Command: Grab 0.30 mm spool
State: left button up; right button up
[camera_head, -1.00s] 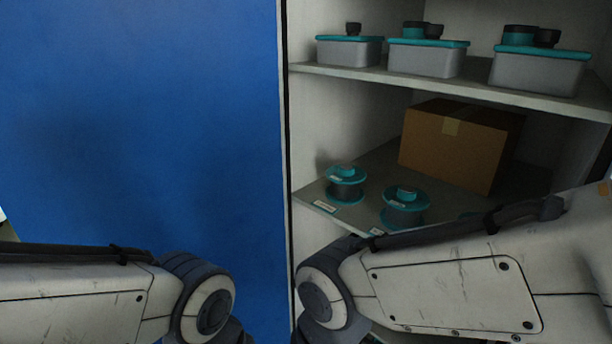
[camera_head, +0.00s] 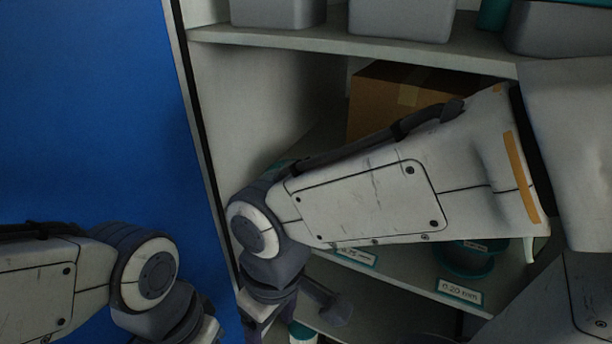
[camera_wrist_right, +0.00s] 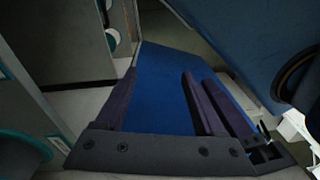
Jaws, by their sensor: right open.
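One teal spool (camera_head: 465,258) shows on the middle shelf in the head view, partly hidden behind my right arm. A label in front of it reads 0.20 mm (camera_head: 460,291). Another label (camera_head: 355,256) further left is partly covered and hard to read. A bit of teal shows above my right forearm. No label reading 0.30 mm can be made out. In the right wrist view, my right gripper (camera_wrist_right: 160,75) is open with nothing between its fingers. My left gripper is out of view.
A blue panel (camera_head: 90,120) stands left of the shelf unit. A cardboard box (camera_head: 370,95) sits at the back of the middle shelf. Grey bins (camera_head: 400,18) stand on the upper shelf (camera_head: 330,42). A lower shelf (camera_head: 385,318) lies beneath my right arm.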

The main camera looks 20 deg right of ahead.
jog(key=w+r+m+t+b, duration=0.1)
jog(key=w+r+m+b, duration=0.15)
jog(key=w, duration=0.45)
jog(key=m+t+h+b, duration=0.45)
jog(key=m+b, duration=0.25)
jog(key=m, duration=0.3)
send_near(289, 161)
jog(key=shift+f+n+g+h+b, duration=0.25)
jog(key=shift+f+g+h+b, duration=0.15)
jog(key=shift+f, duration=0.45)
jog(key=shift+p+x, duration=0.3)
jog(key=shift+x, duration=2.7)
grip_shut()
jog(key=shift+r, duration=0.15)
